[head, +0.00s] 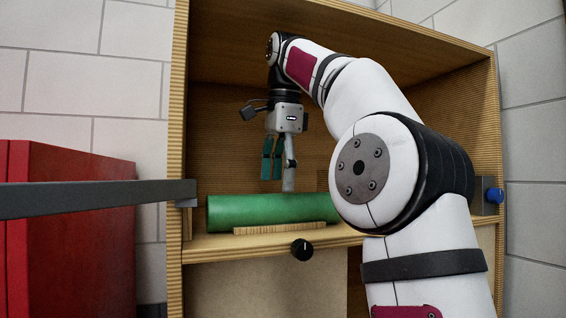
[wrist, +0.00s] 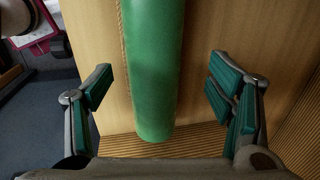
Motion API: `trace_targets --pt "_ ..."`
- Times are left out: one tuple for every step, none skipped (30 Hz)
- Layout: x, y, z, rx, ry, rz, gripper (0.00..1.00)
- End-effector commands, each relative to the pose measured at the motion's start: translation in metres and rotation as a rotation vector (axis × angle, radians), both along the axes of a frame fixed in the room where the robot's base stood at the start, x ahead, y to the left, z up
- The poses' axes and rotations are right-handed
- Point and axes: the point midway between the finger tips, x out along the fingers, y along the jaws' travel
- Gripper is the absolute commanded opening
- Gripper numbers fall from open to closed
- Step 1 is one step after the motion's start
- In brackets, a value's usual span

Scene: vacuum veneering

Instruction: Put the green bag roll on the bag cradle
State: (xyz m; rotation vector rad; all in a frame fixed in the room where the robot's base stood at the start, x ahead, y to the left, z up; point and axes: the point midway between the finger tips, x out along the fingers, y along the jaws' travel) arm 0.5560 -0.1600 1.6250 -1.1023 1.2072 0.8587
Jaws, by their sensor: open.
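The green bag roll (head: 268,211) lies on its side on the shelf of the wooden cabinet in the head view, behind a low wooden strip. In the wrist view the roll (wrist: 152,65) runs from the top edge down to its near end. My gripper (head: 278,180) hangs above the roll, pointing down. In the wrist view my gripper (wrist: 165,95) is open, with one finger on each side of the roll and clear gaps between. I cannot make out the bag cradle for certain; the low wooden strip (head: 280,229) may be part of something.
The cabinet's side wall (head: 180,130) stands left of the roll. A grey bar (head: 90,198) crosses at the left in front of a red cabinet (head: 75,240). A black knob (head: 302,249) sits on the shelf's front edge, and a blue knob (head: 495,195) at the right. My arm hides the shelf's right part.

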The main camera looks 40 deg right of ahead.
Motion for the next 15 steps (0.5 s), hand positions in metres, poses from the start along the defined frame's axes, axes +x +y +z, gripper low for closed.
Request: trace_targets --pt "-0.0079 0.0011 0.0102 0.0 -0.003 0.003 0.75" --pt "-0.0082 0.0007 0.0118 0.0 -0.003 0.002 0.75" --pt "-0.0084 0.0013 0.0139 -0.001 -0.004 0.003 0.75" --pt "-0.0086 0.0015 0.0149 0.0 -0.003 0.003 0.75" --pt "-0.0083 0.0018 0.0157 0.0 -0.003 0.003 0.75" --pt "-0.0083 0.0017 0.0167 -0.001 -0.003 0.002 0.75" --pt "-0.0083 0.0017 0.0173 -0.002 -0.003 0.001 0.75" --pt "-0.0082 0.0022 0.0178 -0.003 -0.002 0.002 0.75" --pt "-0.008 0.0025 0.0183 -0.003 -0.002 0.001 0.75" --pt "-0.0078 0.0026 0.0185 -0.003 -0.002 0.001 0.75" --pt "-0.0076 0.0027 0.0187 -0.003 -0.002 0.001 0.75" --pt "-0.0073 0.0029 0.0188 -0.004 -0.002 -0.001 0.75" --pt "-0.007 0.003 0.0188 -0.004 -0.002 -0.001 0.75" --pt "-0.0068 0.0032 0.0187 -0.003 -0.001 -0.001 0.75" --pt "-0.0065 0.0032 0.0186 -0.003 -0.001 -0.001 0.75"
